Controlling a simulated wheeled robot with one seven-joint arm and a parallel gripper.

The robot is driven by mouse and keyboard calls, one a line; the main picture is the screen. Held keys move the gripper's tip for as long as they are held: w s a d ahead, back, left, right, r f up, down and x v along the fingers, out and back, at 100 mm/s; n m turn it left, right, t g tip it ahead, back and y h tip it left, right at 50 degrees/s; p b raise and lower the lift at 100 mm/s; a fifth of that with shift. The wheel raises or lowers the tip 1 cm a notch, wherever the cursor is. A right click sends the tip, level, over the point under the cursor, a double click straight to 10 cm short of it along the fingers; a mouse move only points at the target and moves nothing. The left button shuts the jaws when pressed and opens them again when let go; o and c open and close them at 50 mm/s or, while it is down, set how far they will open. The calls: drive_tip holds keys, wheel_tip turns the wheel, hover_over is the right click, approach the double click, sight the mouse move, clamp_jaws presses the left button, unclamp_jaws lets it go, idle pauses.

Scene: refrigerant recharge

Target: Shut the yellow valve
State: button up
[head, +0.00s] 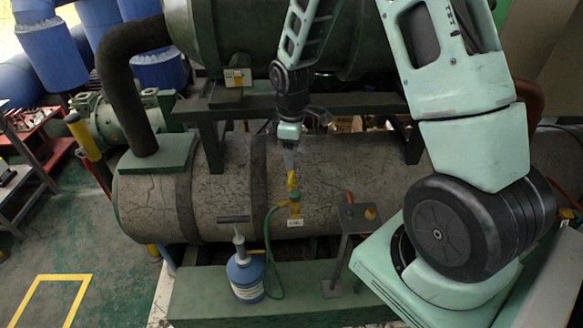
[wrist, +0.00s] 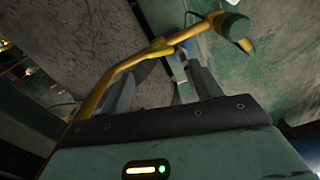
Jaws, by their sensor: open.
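The yellow valve (head: 293,180) is on the front of the large grey cylinder, just above a white tag. In the wrist view its long yellow handle (wrist: 119,72) slants from lower left up to the valve body, and a yellow stem with a green cap is at upper right. My gripper (head: 290,160) points down right above the valve. In the wrist view my gripper (wrist: 163,88) is open, with its two grey fingers apart and the handle crossing near the left finger. I cannot tell whether they touch.
A green hose (head: 268,235) runs from the valve to a blue bottle (head: 245,275) on the green base. A small dark stand (head: 355,218) is to the right. A green upper vessel (head: 235,30) is above the grey cylinder (head: 150,205). Open floor is at left.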

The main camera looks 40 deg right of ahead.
sight(292, 175)
drive_tip(key=shift+f+p, duration=0.85)
drive_tip(key=shift+f, duration=2.75)
drive_tip(key=c, duration=1)
